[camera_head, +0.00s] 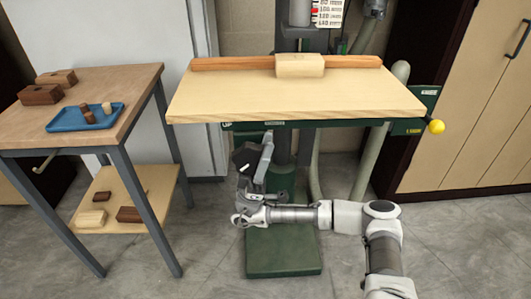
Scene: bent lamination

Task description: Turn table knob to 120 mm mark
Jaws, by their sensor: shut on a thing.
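The drill press table, a pale wooden board (300,98), sits on a green frame. A black table knob (245,157) shows below its front edge, left of the column. My gripper (256,165) reaches up from below and is shut on the knob; the finger contact is small and partly hidden. A white scale (329,13) on the column at the top reads 100, 120 and 140 downward. A red pointer (314,10) is at its left edge, close to the 100 mark; the exact reading is too small to tell.
A pale block (300,65) rests against the wooden fence (230,63) on the board. A yellow ball handle (436,126) sticks out at right. A side table (105,85) with a blue tray (87,117) stands at left. A green foot (283,258) is on the floor.

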